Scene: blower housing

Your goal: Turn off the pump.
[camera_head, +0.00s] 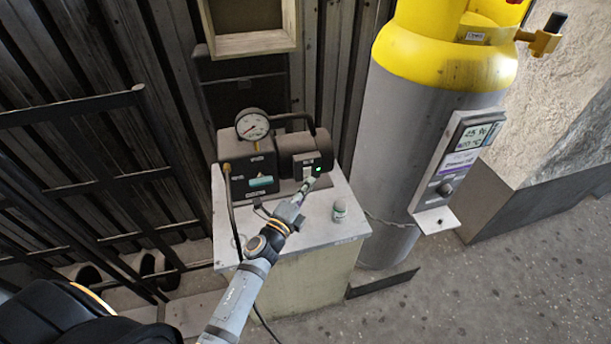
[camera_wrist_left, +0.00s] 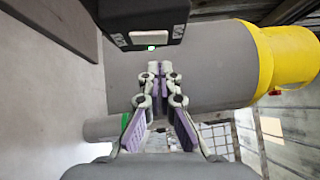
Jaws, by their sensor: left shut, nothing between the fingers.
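The pump (camera_head: 255,172) is a black unit with a round dial gauge (camera_head: 252,124), standing on a pale cabinet top. A small switch box (camera_head: 307,160) on its right end shows a lit green light (camera_head: 318,169). In the left wrist view, the black box has a pale rocker-like plate (camera_wrist_left: 150,37) with the green light (camera_wrist_left: 151,47) below it. My left gripper (camera_head: 309,184) is shut and empty, its tips just in front of the switch box. In the wrist view, the fingertips (camera_wrist_left: 160,66) are together, just below the light; contact cannot be told. My right gripper is out of view.
A grey and yellow gas cylinder (camera_head: 390,130) with a display panel (camera_head: 459,165) stands close on the right. A black metal railing (camera_head: 85,185) is at left. Open floor lies at lower right.

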